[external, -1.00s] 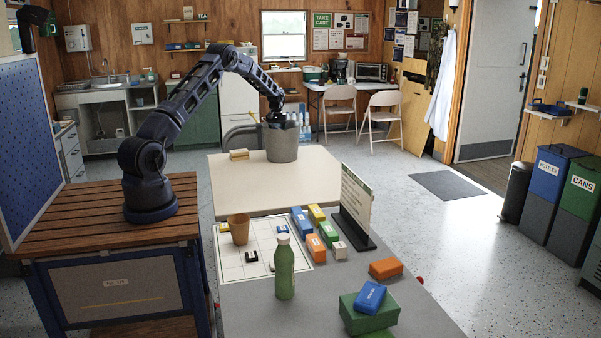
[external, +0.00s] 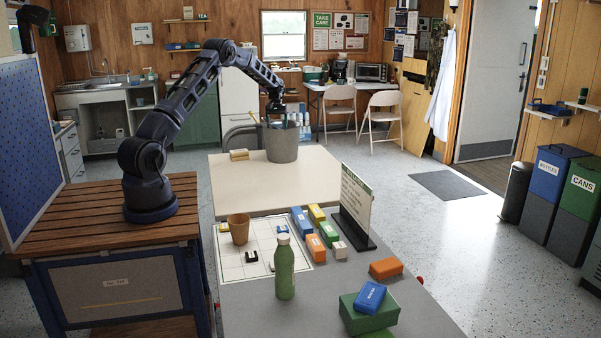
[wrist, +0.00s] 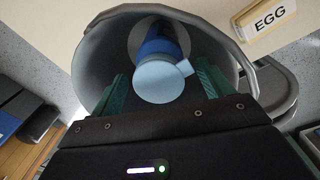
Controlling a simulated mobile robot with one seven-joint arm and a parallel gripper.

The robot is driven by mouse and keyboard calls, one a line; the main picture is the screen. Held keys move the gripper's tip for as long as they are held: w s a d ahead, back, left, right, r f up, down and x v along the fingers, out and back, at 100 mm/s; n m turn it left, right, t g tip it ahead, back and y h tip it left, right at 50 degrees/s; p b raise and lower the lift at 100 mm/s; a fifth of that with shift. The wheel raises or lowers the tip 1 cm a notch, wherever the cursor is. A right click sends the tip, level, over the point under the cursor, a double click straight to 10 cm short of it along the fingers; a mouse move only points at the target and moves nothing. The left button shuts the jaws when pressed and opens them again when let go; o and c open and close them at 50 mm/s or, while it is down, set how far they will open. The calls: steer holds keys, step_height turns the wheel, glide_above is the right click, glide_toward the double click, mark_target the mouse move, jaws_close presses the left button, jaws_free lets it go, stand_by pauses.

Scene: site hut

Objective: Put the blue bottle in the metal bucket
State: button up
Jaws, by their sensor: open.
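The grey metal bucket (external: 282,149) stands upright near the far edge of the cream table. In the wrist view I look down into the bucket (wrist: 97,65). The blue bottle (wrist: 160,82) is inside it, its pale blue cap facing the camera. My gripper (external: 277,120) is over the bucket mouth, pointing down. In the wrist view its green fingers (wrist: 162,85) are spread wide on either side of the bottle, with gaps between. The bottle's lower end is hard to see, and the bucket wall hides the bottle in the external view.
The nearer grey table holds a green bottle (external: 284,268), a tan cup (external: 239,229), several coloured blocks and a standing sign (external: 355,203). The cream table's front is clear.

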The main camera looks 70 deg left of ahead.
step_height(320, 180, up, 7)
steer(key=shift+s, duration=0.1)
stand_by(0.3)
